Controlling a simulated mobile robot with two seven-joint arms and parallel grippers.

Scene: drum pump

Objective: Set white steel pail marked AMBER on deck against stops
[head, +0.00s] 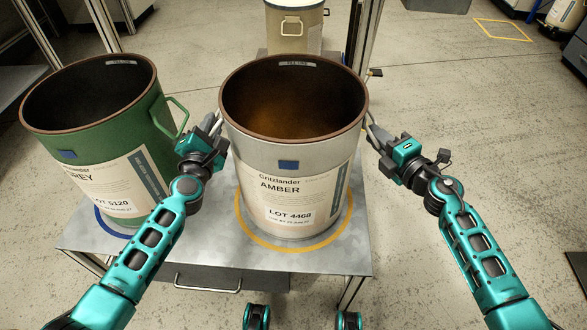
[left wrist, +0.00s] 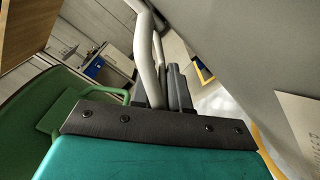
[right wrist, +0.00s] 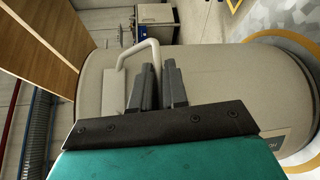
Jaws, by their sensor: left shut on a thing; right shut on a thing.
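The white steel pail (head: 300,170), labelled AMBER, LOT 4468, is upright over a yellow ring (head: 245,232) on a grey table top (head: 190,255). I cannot tell whether its base touches the surface. Its open top shows an amber-stained inside. My left gripper (head: 217,124) is shut on its left handle; the pale handle (left wrist: 148,60) and the fingers show in the left wrist view. My right gripper (head: 374,132) is shut on its right handle, and the bent handle bar (right wrist: 128,60) shows in the right wrist view. I cannot make out the deck stops.
A green pail (head: 85,140), labelled LOT 5120, stands close left on a blue ring, its handle (head: 175,118) near my left gripper. A cream pail (head: 293,28) stands behind. Metal posts (head: 362,35) rise behind the table. Floor (head: 480,110) at right is clear.

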